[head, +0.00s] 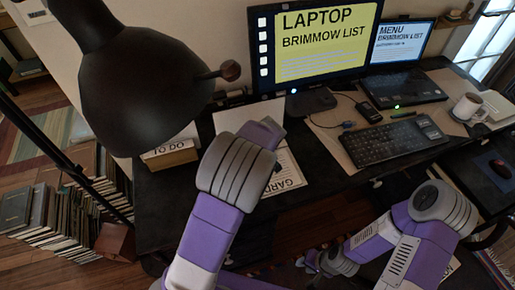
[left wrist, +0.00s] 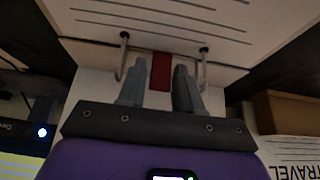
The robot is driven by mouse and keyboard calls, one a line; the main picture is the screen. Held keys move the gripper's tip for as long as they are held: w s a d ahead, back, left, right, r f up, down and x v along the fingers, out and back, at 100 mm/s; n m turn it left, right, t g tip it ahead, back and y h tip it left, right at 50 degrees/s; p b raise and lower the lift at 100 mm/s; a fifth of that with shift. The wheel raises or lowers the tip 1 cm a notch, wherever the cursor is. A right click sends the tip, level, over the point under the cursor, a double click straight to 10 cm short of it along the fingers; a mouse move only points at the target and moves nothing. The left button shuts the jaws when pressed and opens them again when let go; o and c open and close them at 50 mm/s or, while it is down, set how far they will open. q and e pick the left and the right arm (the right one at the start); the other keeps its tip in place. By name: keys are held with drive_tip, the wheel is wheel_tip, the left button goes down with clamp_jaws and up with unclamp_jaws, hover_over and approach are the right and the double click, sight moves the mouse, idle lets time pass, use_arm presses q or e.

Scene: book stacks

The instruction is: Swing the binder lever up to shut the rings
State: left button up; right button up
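The white binder shows large in the left wrist view, with a lined page (left wrist: 210,18), two thin metal rings (left wrist: 122,62) and a red lever (left wrist: 161,72) between them. I cannot tell whether the rings are shut. My left gripper (left wrist: 160,72) has its two grey fingers apart, one each side of the red lever; contact cannot be made out. In the head view my left forearm and wrist hide this gripper and most of the binder; a white part (head: 236,116) shows behind the wrist. My right gripper (head: 310,262) is low at the bottom, small and dark, away from the binder.
A black lamp head (head: 150,90) hangs left, close to my left arm. The desk also holds a monitor (head: 315,40), laptop (head: 405,88), keyboard (head: 385,145), mug (head: 467,107), a box with papers (head: 170,152) and a lettered sheet (head: 288,175). Book stacks (head: 60,215) stand on the floor left.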

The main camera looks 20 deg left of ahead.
use_arm(q)
drive_tip(key=p+v, duration=0.2)
drive_tip(key=v, duration=0.4)
drive_tip(key=shift+s+d+r, duration=0.15)
drive_tip(key=shift+r, duration=0.1)
drive_tip(key=shift+s+r, duration=0.15)
drive_tip(key=shift+r, duration=0.1)
